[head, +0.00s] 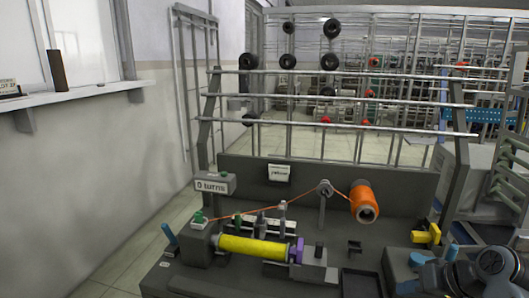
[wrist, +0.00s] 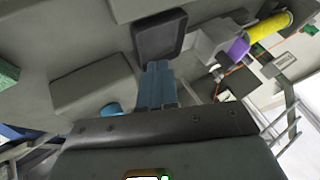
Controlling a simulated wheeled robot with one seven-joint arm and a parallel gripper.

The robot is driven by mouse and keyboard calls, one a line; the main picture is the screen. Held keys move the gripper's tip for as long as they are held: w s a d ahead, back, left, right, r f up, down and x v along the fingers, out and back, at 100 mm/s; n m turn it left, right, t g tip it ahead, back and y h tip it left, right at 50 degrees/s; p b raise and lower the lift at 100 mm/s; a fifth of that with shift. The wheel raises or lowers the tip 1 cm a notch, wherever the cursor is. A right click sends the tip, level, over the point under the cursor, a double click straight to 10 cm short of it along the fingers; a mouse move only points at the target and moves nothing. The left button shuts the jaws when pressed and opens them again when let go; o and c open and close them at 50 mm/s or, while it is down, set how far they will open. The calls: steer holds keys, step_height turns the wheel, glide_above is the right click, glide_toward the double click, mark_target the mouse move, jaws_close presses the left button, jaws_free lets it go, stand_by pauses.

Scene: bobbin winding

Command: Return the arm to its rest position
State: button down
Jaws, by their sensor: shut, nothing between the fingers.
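My gripper (wrist: 158,75) shows in the wrist view as two blue-grey fingers side by side, shut with nothing between them. They point toward a dark square tray (wrist: 160,35) on the bench and appear apart from it. The same tray shows in the head view (head: 360,284). Dark joints of my arm (head: 480,272) fill the lower right of the head view; my fingertips cannot be made out there. A yellow bobbin (head: 252,247) with a purple flange (head: 296,250) sits in the winder, left of my arm. It also shows in the wrist view (wrist: 268,27).
An orange spool (head: 364,202) stands at the bench back. Its thread runs over a guide post (head: 324,190) to the winder's left. A counter box (head: 215,184) reads "0 turns". A yellow part (head: 427,234) lies near my arm. Rails of a rack (head: 340,103) rise behind the bench.

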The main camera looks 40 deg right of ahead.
steer(key=w+a+f+t, duration=0.1)
steer(key=a+f, duration=0.1)
steer(key=a, duration=0.3)
steer(key=w+a+f, duration=0.2)
steer(key=a, duration=0.4)
steer(key=s+a+f+n+t+h, duration=0.15)
steer(key=s+a, duration=0.35)
steer(key=a, duration=0.7)
steer(key=s+a+r+n+t+y, duration=0.1)
steer(key=s+a+r+n+t, duration=0.3)
steer(key=s+r, duration=0.9)
steer(key=s+a+n, duration=0.3)
steer(key=a, duration=0.1)
steer(key=shift+a+r+t+y, duration=0.35)
steer(key=shift+a, duration=0.05)
